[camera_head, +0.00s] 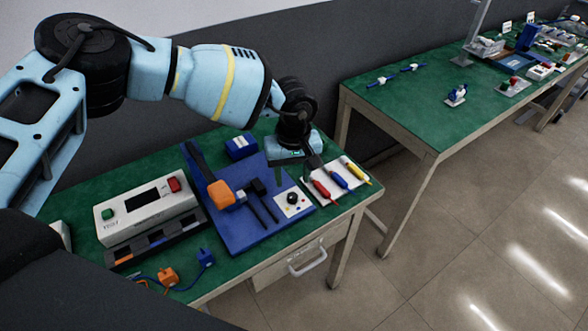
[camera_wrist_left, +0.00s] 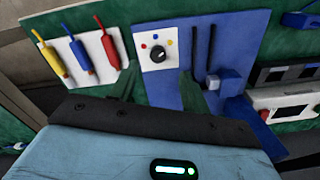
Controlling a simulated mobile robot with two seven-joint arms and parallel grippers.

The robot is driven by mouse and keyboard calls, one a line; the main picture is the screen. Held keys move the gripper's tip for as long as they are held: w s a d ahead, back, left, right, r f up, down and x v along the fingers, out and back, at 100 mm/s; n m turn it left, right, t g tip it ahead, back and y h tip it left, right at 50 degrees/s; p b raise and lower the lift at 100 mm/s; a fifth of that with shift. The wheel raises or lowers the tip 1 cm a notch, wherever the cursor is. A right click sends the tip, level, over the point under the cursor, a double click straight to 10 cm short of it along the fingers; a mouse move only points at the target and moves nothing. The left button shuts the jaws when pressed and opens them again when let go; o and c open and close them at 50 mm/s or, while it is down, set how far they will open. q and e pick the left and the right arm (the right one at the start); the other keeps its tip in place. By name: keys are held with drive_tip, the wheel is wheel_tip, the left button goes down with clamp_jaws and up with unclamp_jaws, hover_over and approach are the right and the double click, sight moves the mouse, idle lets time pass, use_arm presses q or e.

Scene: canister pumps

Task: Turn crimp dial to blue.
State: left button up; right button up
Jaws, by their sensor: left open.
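The crimp dial is a black knob on a small white plate (camera_head: 293,204) at the right end of the blue board. In the left wrist view the black knob (camera_wrist_left: 157,54) has red, blue and yellow dots around its upper side, the blue one in the middle. I cannot tell which dot the knob points at. My left gripper (camera_head: 296,174) is open just above and behind the plate in the head view, apart from the knob. In the left wrist view its fingers (camera_wrist_left: 157,88) are spread, with the knob beyond and between them. My right gripper is not in view.
The blue board (camera_head: 225,228) carries an orange-handled black tool (camera_head: 222,193). Right of the dial, a white tray (camera_head: 325,176) holds red, blue and yellow tools. A white control box (camera_head: 148,207) stands left. A second green table (camera_head: 400,105) stands beyond a gap.

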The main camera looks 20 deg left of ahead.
sight(293, 195)
use_arm(q)
drive_tip(key=shift+w+r, duration=0.2)
drive_tip(key=shift+w, duration=0.25)
drive_tip(key=shift+s, duration=0.2)
drive_tip(key=shift+s+f, duration=0.1)
drive_tip(key=shift+f, duration=0.15)
wheel_tip(293, 195, down, 6)
drive_tip(key=shift+r, duration=0.1)
drive_tip(key=shift+f, duration=0.7)
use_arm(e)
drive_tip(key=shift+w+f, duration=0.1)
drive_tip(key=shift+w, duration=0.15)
use_arm(q)
drive_tip(key=shift+c, duration=0.4)
